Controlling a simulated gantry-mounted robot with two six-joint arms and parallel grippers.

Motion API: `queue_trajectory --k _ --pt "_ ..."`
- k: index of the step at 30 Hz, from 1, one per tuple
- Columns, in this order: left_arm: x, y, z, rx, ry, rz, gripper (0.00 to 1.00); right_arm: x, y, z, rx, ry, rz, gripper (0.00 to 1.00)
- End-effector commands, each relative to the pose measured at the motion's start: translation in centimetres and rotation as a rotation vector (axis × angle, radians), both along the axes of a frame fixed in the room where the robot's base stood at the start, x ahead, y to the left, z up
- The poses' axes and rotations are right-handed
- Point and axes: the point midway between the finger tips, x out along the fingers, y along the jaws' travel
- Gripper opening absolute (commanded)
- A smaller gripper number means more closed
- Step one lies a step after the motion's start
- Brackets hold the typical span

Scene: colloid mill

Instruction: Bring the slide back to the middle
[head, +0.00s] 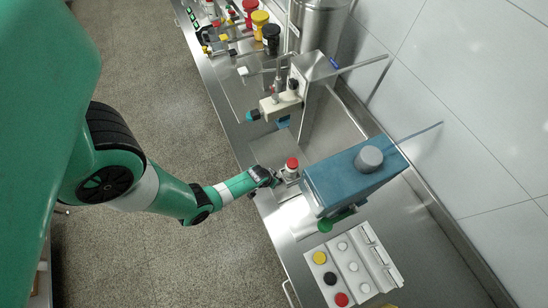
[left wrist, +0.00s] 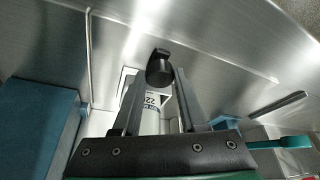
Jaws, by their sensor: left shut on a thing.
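The jar with a red cap (head: 291,163) stands upright by the front of the steel bench, left of the blue machine head. A white labelled body (left wrist: 152,106) shows between my fingers in the left wrist view; its lower part is hidden. My left gripper (head: 276,178) is low beside the jar. In the left wrist view, my left gripper (left wrist: 160,76) has its fingers on both sides of a black knob (left wrist: 160,68) and is shut on it. I cannot clearly make out the slide under the jar. My right gripper is not in view.
The blue machine head (head: 350,178) overhangs the bench just right of the jar. A button panel (head: 340,262) stands nearer, right. A cream valve block (head: 280,103) is behind, with several coloured-lid jars farther back. The wall bounds the right side.

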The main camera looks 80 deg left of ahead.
Motion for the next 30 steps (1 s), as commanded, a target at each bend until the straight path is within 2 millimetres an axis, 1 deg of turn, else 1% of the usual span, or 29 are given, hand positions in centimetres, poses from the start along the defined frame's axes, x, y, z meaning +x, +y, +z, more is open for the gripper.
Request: queue_trajectory --k 14,15,19,20,27,30 --pt "0.03 -0.02 0.06 -0.001 -0.001 0.0 0.0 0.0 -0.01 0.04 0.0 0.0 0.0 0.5" --pt "0.03 -0.02 0.06 -0.001 -0.001 0.0 0.45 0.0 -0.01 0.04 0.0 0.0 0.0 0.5" --pt "0.03 -0.02 0.06 -0.001 -0.001 0.0 0.69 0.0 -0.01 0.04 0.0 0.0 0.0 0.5" --pt "0.03 -0.01 0.05 -0.001 -0.001 0.0 0.72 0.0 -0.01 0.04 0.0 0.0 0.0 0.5" --pt "0.03 -0.01 0.06 -0.001 -0.001 0.0 0.72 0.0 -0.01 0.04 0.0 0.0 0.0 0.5" --pt "-0.09 -0.13 0.51 -0.001 -0.001 0.0 0.72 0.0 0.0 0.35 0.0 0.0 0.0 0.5"
